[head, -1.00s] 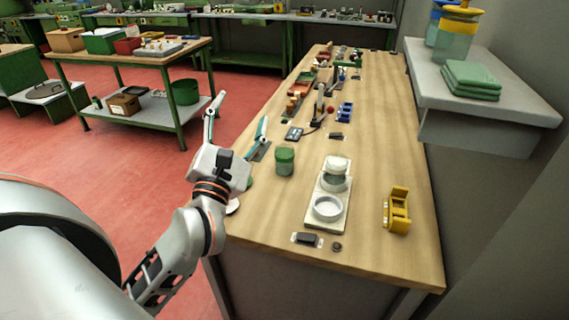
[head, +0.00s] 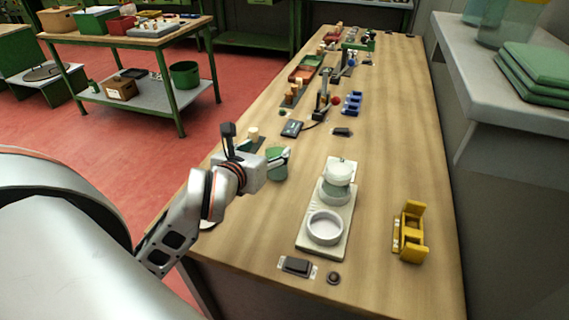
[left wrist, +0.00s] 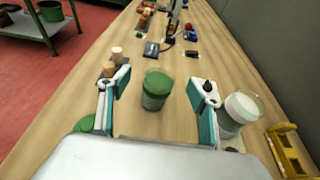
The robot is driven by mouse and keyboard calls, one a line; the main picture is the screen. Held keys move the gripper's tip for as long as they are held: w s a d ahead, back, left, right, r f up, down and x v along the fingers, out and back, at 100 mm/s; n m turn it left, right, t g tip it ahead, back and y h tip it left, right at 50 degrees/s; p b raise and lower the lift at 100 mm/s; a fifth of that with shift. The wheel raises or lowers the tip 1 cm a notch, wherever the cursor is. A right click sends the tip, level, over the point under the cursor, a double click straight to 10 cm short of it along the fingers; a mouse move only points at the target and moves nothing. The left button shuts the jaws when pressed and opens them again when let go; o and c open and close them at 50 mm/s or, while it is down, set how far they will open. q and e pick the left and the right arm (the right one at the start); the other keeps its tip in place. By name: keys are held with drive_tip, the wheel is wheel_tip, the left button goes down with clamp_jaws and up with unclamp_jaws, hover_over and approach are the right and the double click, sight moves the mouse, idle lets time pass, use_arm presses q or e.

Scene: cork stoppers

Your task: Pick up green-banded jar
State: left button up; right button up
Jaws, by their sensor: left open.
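The green-banded jar (head: 278,163), a short glass jar with a green top and green lower part, stands upright on the wooden bench. It also shows in the left wrist view (left wrist: 157,90). My left gripper (head: 274,157) is low over the bench and open. In the left wrist view my left gripper (left wrist: 160,88) has one finger on each side of the jar, with a visible gap on both sides. In the head view the gripper hides part of the jar. My right gripper is not in view.
A white tray (head: 311,245) with a glass jar (head: 337,180) and a white ring stands to the right. A yellow holder (head: 410,232) is farther right. Cork stoppers (left wrist: 108,69) and a round green thing (left wrist: 87,124) lie left of the gripper. A black device (head: 291,128) is beyond.

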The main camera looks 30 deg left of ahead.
use_arm(q)
drive_tip(key=f+b, duration=0.1)
drive_tip(key=f, duration=0.1)
drive_tip(key=f+b, duration=0.1)
drive_tip(key=f, duration=0.1)
drive_tip(key=f+b, duration=0.2)
drive_tip(key=f, duration=0.1)
drive_tip(key=shift+s+d+f, duration=0.1)
drive_tip(key=shift+s, duration=0.3)
drive_tip(key=shift+w+f, duration=0.2)
drive_tip(key=shift+w, duration=0.15)
drive_tip(key=b+x, duration=0.1)
drive_tip(key=x, duration=0.5)
drive_tip(key=shift+w+d+r, duration=0.1)
drive_tip(key=shift+w+d, duration=0.05)
drive_tip(key=shift+w, duration=0.4)
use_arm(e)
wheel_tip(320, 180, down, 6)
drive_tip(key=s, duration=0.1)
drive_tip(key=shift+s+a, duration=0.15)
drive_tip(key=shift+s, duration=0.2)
use_arm(q)
drive_tip(key=c, duration=1.5)
